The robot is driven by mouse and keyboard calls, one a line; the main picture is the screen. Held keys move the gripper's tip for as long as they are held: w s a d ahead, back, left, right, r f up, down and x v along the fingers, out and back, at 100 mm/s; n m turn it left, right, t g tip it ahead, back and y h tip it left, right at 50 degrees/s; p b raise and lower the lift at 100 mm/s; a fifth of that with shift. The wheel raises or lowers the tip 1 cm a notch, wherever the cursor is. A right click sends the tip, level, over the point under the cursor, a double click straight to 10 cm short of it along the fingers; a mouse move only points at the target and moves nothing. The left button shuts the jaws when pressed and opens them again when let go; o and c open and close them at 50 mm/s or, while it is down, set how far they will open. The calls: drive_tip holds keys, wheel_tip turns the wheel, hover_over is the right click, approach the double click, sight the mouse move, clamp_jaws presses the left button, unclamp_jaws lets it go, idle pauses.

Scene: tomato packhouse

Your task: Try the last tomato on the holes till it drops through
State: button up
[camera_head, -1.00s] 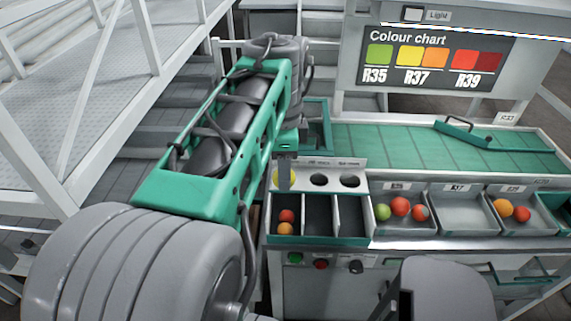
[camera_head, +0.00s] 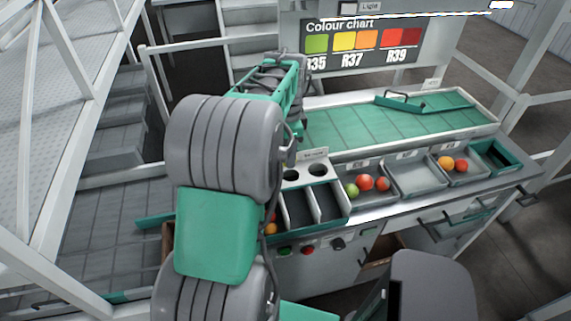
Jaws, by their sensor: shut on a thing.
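The sizing plate (camera_head: 304,168) stands left of centre at the front of the bench, with two dark round holes showing. The plate's left end is hidden behind my arm. Below it is a divided bin (camera_head: 343,213); its middle and right compartments look empty. In its left compartment, partly covered by my arm, lie a red tomato (camera_head: 273,216) and an orange tomato (camera_head: 270,229). My gripper is hidden behind my own arm, and no tomato shows in it.
Grey trays right of the plate hold a green tomato (camera_head: 352,190) with two red ones, nothing, then an orange and a red tomato (camera_head: 460,165). A green belt (camera_head: 390,130) with a diverter bar lies behind. A colour chart (camera_head: 362,47) stands at the back.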

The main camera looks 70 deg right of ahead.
drive_tip(key=shift+d+r, duration=0.1)
drive_tip(key=shift+d, duration=0.5)
drive_tip(key=shift+s+d+n, duration=0.1)
drive_tip(key=shift+d+n, duration=0.15)
drive_tip(key=shift+n, duration=0.35)
wheel_tip(320, 180, down, 6)
drive_tip(key=b, duration=0.4)
drive_tip(key=o, duration=1)
idle(0.6)
drive_tip(key=shift+r+p, duration=2.4)
drive_tip(key=shift+r, duration=0.95)
